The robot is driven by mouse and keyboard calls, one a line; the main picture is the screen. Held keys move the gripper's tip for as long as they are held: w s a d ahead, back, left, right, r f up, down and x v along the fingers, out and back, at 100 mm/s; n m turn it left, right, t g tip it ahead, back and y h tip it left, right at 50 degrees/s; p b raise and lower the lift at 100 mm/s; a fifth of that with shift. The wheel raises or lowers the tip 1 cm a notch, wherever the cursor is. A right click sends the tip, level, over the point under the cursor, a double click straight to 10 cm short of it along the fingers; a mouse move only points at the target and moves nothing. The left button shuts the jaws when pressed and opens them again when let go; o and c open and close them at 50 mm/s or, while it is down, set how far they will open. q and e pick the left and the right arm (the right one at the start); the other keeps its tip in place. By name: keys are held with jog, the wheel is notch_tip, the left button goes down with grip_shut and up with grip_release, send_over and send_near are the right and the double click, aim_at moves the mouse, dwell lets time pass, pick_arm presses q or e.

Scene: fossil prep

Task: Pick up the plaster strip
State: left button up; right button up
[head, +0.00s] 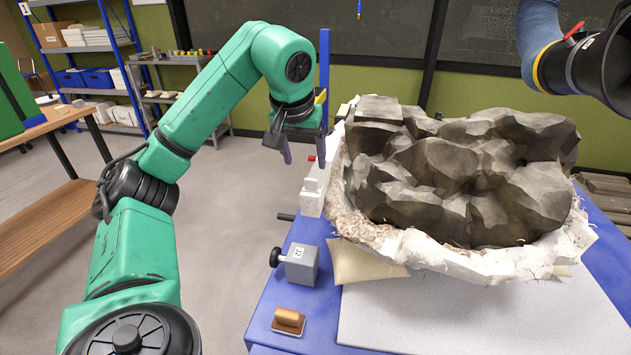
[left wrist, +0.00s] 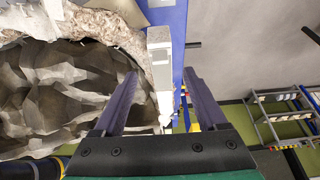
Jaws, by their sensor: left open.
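A narrow white block-like piece (head: 313,188), which looks like the plaster strip, stands at the left edge of the blue table beside the fossil jacket. In the left wrist view the white piece (left wrist: 160,68) shows between the two fingers. My left gripper (head: 304,158) is open, fingers pointing down, above this piece. The frames do not clearly show any contact, and nothing is seen held. In the left wrist view my left gripper (left wrist: 160,74) has a finger to each side of the piece. My right gripper is not in view.
A large grey-brown fossil (head: 460,165) in a white plaster jacket (head: 440,257) fills the table's middle. A grey block with a knob (head: 301,264) and a brown-handled tool (head: 288,319) lie at the front left. A black extraction nozzle (head: 590,70) hangs at upper right.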

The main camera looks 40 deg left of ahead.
pick_arm(q)
jog(key=x, duration=0.9)
jog(key=shift+w+f+p, duration=0.15)
jog(key=shift+f+p, duration=0.1)
jog(key=shift+p, duration=0.05)
jog(key=shift+w+a+f, duration=0.1)
jog(key=shift+f, duration=0.2)
jog(key=c, duration=1.1)
jog(key=shift+r, duration=0.6)
jog(key=shift+c, duration=0.2)
notch_tip(320, 180, up, 14)
jog(key=p, duration=0.3)
notch_tip(320, 180, up, 5)
jog(key=p, duration=0.4)
send_over(310, 182)
jog(key=shift+s+d, duration=0.2)
jog(key=shift+s, duration=0.1)
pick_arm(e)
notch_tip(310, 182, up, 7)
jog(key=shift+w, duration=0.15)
